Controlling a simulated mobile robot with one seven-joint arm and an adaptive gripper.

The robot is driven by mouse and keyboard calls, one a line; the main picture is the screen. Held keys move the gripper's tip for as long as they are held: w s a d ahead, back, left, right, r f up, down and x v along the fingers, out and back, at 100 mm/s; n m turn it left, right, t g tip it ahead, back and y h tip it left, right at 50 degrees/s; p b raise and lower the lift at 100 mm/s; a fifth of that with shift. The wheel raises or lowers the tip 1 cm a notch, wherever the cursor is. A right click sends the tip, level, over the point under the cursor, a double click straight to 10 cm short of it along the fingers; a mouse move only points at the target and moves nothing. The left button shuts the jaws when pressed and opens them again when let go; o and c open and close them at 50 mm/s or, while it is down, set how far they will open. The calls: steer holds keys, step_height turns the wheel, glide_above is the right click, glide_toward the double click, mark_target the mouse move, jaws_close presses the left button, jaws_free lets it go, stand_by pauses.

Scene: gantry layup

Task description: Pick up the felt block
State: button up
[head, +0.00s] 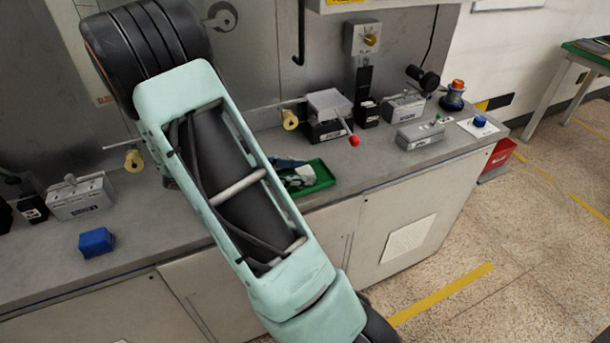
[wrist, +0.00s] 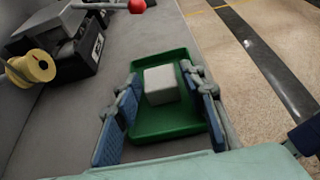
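A pale grey-white block (wrist: 161,85), which looks like the felt block, sits in a shallow green tray (wrist: 167,130) in the wrist view. My gripper (wrist: 162,78) is open, its two blue-padded fingers apart on the left and right of the block. I see no clear contact, and the gap to each side of the block shows green tray. In the head view the green tray (head: 322,179) is at the bench's front edge, with my gripper (head: 292,172) at its left part. My arm and gripper hide much of the tray there, and I cannot make out the block clearly.
A black-and-grey device with a red-knobbed lever (head: 354,141) stands behind the tray. A yellow spool (wrist: 34,67) is left of my gripper. A blue block (head: 96,242) lies on the bench at left. The bench edge drops to the floor just right of the tray in the wrist view.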

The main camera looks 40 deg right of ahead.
steer(key=c, duration=0.6)
